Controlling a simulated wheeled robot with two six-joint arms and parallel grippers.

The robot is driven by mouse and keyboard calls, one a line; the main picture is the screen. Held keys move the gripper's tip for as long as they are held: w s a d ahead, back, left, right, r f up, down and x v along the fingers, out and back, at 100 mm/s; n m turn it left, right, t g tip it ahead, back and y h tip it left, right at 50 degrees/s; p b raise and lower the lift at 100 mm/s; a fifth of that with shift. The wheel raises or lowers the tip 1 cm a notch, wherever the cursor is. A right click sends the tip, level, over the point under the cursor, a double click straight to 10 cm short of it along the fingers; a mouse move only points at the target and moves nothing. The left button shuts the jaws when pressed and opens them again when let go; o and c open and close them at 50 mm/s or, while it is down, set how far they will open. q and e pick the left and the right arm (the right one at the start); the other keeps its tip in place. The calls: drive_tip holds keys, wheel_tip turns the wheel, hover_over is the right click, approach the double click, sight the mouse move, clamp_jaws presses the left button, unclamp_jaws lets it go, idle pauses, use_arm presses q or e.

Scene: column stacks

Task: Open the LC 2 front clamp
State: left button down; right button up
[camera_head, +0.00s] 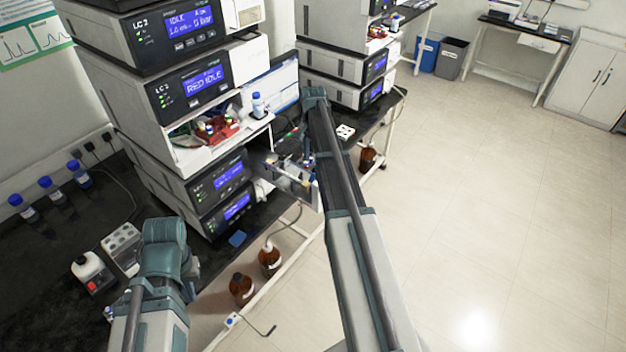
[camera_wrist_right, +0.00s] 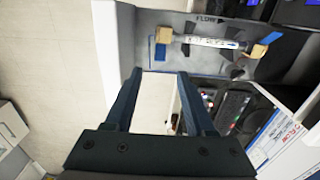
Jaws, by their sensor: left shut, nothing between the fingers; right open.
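The LC 2 stack (camera_head: 190,90) stands at left in the head view, with a column holder tray (camera_head: 290,183) jutting out at its right side. In the right wrist view, a labelled column (camera_wrist_right: 208,41) lies across the grey holder (camera_wrist_right: 207,68) between two tan clamps. The clamp nearer the open floor, apparently the front one (camera_wrist_right: 163,36), is around the column's left end; the other clamp (camera_wrist_right: 257,51) is at its right end. My right gripper (camera_wrist_right: 160,75) is open and empty, apart from the clamps. My left gripper (camera_head: 191,289) is low at left, mostly hidden by its arm.
Brown bottles (camera_head: 242,287) stand below the black bench (camera_head: 50,250). A monitor (camera_head: 278,82) stands behind the holder. The floor at right is clear.

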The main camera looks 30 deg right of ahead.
sight(313, 176)
wheel_tip(313, 176, down, 8)
drive_tip(key=b, duration=0.7)
drive_tip(key=shift+f, duration=0.2)
clamp_jaws()
